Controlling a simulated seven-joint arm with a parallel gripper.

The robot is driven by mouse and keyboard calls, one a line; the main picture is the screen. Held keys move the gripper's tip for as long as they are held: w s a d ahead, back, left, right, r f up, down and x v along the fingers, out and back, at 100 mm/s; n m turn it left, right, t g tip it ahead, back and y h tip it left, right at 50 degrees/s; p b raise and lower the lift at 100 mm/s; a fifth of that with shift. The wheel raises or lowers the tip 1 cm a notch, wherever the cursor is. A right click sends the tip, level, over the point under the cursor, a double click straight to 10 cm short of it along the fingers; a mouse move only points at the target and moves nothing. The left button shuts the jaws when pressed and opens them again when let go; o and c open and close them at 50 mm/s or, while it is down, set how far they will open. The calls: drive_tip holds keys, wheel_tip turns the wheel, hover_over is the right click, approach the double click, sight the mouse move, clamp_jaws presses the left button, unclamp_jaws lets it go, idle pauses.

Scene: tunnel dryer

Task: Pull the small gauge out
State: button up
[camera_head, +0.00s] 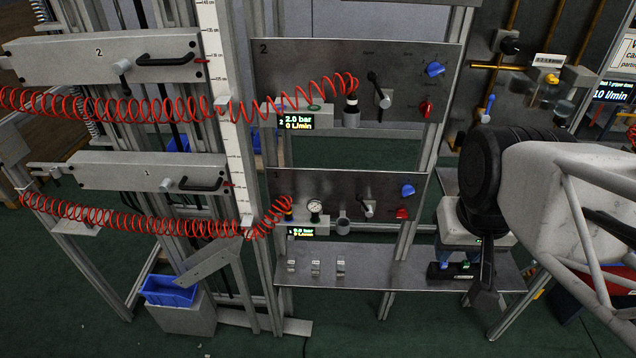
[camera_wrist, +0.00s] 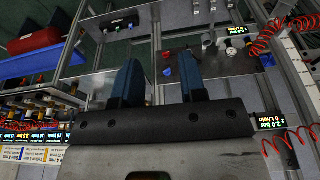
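The small gauge (camera_head: 315,210) is a round white dial with a dark rim. In the head view it stands upright at the front of the lower metal panel (camera_head: 375,190), on a pale block above a lit display (camera_head: 301,232). A red coiled hose's end is just left of it, and a short grey cylinder (camera_head: 343,225) is just right of it. My gripper (camera_wrist: 160,72) is open and empty in the wrist view, its two dark blue fingers well apart. It is away from the gauge, with my arm at the right of the head view.
Red coiled hoses (camera_head: 120,110) run across the left to the panels. The upper panel (camera_head: 300,70) has a black-topped fitting (camera_head: 351,108) and knobs. A shelf (camera_head: 380,272) with several small metal clips lies below the gauge. A blue bin (camera_head: 170,291) is lower left.

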drive_tip(key=shift+o, duration=0.3)
drive_tip(key=o, duration=0.5)
drive_tip(key=shift+w+a, duration=0.1)
drive_tip(key=shift+w, duration=0.15)
drive_tip(key=shift+o, duration=1)
drive_tip(key=w+a+f, duration=0.2)
drive_tip(key=w+a, duration=0.2)
drive_tip(key=w, duration=0.6)
drive_tip(key=shift+t+y, duration=0.3)
drive_tip(key=shift+y, duration=0.1)
drive_tip(key=t+y, duration=0.1)
drive_tip(key=y, duration=0.1)
hover_over(315, 205)
drive_tip(key=s+d, duration=0.1)
drive_tip(key=s, duration=0.1)
wheel_tip(315, 205, down, 19)
drive_tip(key=shift+s+d, duration=0.1)
drive_tip(key=shift+s, duration=0.1)
drive_tip(key=shift+f, duration=0.15)
drive_tip(key=shift+x, duration=3.8)
drive_tip(key=shift+w+d, duration=0.15)
